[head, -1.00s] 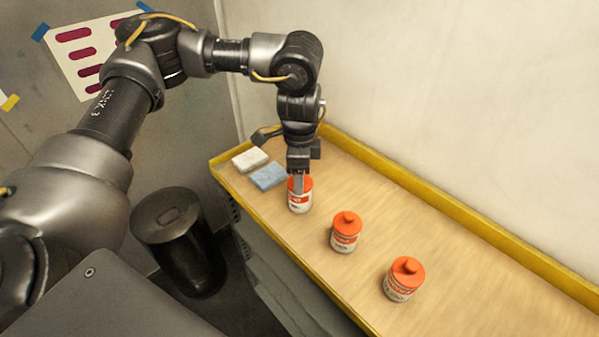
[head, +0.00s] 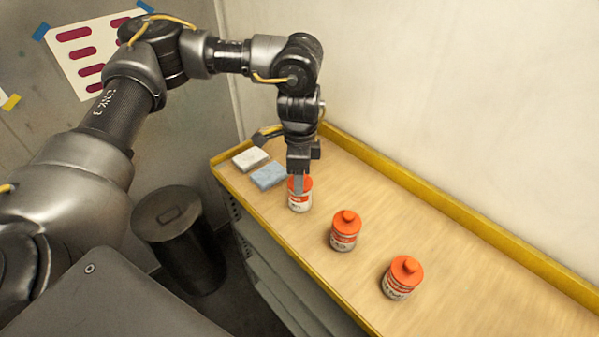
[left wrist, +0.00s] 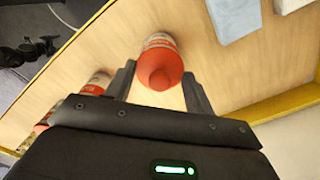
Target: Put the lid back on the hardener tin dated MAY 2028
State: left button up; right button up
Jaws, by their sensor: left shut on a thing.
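Three red-and-white tins with orange tops stand in a row on the bench: a far tin (head: 300,202), a middle tin (head: 345,238) and a near tin (head: 398,285). Their dates are too small to read. My left gripper (head: 298,184) points down at the far tin, shut on its orange lid (left wrist: 160,66). In the left wrist view the lid sits between the two fingers, over the tin's body (left wrist: 158,40). I cannot tell whether the lid is fully seated. The middle and near tins have knobbed orange lids on top. My right gripper is not in view.
A white block (head: 250,159) and a blue block (head: 268,176) lie at the far left end of the bench. A yellow rim (head: 450,210) edges the bench along the wall. A dark bin (head: 180,245) stands on the floor. The bench right of the tins is clear.

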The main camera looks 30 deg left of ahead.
pick_arm(q)
jog(key=o, duration=1.5)
jog(key=shift+r, duration=0.15)
notch_tip(320, 180, up, 7)
jog(key=p, duration=0.7)
grip_shut()
dwell(0.4)
